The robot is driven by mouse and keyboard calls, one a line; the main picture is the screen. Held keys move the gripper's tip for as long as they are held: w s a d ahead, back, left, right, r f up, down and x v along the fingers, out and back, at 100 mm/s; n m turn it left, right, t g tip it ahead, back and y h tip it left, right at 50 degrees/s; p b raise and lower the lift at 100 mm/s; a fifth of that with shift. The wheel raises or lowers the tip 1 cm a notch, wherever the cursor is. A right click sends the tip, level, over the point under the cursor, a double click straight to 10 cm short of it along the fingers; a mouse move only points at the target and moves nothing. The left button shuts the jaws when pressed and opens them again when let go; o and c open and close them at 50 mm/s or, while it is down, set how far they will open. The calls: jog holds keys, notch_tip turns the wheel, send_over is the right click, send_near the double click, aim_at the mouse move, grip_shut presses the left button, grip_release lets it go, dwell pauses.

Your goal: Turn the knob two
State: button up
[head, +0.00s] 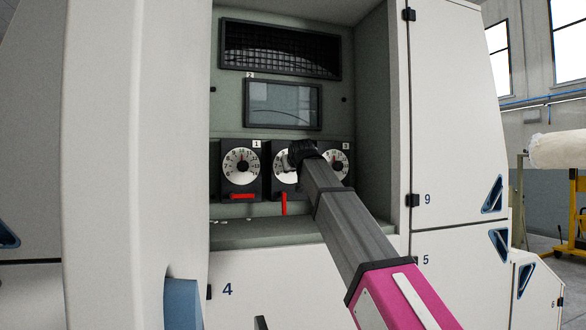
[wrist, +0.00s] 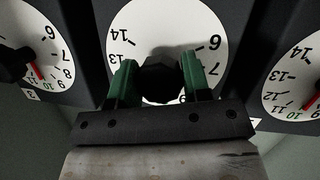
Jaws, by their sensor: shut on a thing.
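Three white dials with black knobs sit in a row on the dark panel. The middle dial (head: 279,168), between the ones marked 1 and 3, is partly covered by my arm in the head view; its number label is hidden. My gripper (head: 301,153) is at this dial. In the wrist view the numbers appear upside down; the green fingers of my gripper (wrist: 160,82) are shut on the black middle knob (wrist: 160,76), one on each side. The white middle dial face (wrist: 135,35) shows 6, 7, 13 and 14. Its knob's pointer is hidden.
Dial 1 (head: 233,177) is close on the left, dial 3 (head: 344,172) close on the right. A red lever (head: 243,196) lies level under dial 1; another red lever (head: 284,204) hangs upright under the middle dial. A green-grey ledge (head: 260,232) runs below, and cabinet walls flank the recess.

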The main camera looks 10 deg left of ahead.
dwell(0.4)
jog(key=o, duration=0.9)
jog(key=v, duration=1)
jog(key=shift+s, duration=0.4)
jog(key=shift+d, duration=0.1)
jog(key=shift+s, duration=0.1)
